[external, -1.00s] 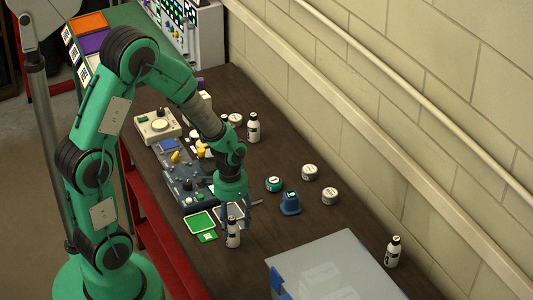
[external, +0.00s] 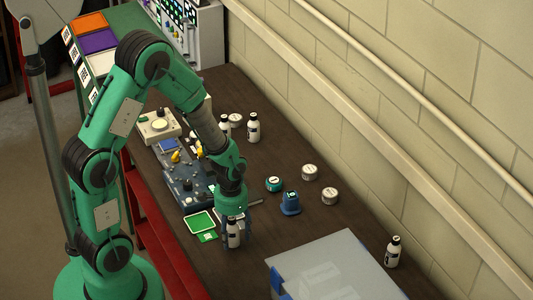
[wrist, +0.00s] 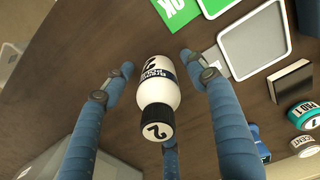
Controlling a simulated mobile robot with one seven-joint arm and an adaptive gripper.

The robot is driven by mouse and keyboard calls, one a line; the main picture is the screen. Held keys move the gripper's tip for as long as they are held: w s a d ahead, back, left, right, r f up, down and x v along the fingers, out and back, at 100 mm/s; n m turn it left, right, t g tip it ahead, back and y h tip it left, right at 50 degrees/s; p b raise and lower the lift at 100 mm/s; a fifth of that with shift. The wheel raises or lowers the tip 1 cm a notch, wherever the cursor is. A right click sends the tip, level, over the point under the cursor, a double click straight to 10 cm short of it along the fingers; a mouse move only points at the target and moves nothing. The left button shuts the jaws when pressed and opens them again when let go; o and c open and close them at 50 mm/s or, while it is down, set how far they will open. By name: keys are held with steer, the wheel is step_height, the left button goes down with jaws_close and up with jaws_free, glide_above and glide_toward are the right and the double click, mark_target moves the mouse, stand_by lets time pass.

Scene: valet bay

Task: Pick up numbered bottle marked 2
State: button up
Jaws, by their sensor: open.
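In the wrist view there are gaps between the side fingers and the bottle. In the external view my gripper (external: 236,232) is low over the bottle and partly hides it.
A clear-lidded bin (external: 335,265) stands to the right. A blue object (external: 290,204), a teal-sided jar (external: 273,184) and white-topped jars (external: 309,172) stand behind. Other bottles (external: 393,251) stand near the wall.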

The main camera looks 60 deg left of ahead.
mark_target(233, 218)
steer(key=shift+c, duration=0.5)
steer(key=c, duration=1.2)
steer(key=shift+c, duration=0.3)
steer(key=shift+r, duration=0.2)
steer(key=shift+r, duration=0.6)
step_height(233, 218, up, 2)
steer(key=shift+w+r+p, duration=0.1)
steer(key=shift+p, duration=0.3)
steer(key=s+d+r+p, duration=0.1)
steer(key=s+d, duration=0.3)
steer(key=s, duration=1.1)
steer(key=shift+s, duration=0.35)
steer(key=shift+r, duration=0.1)
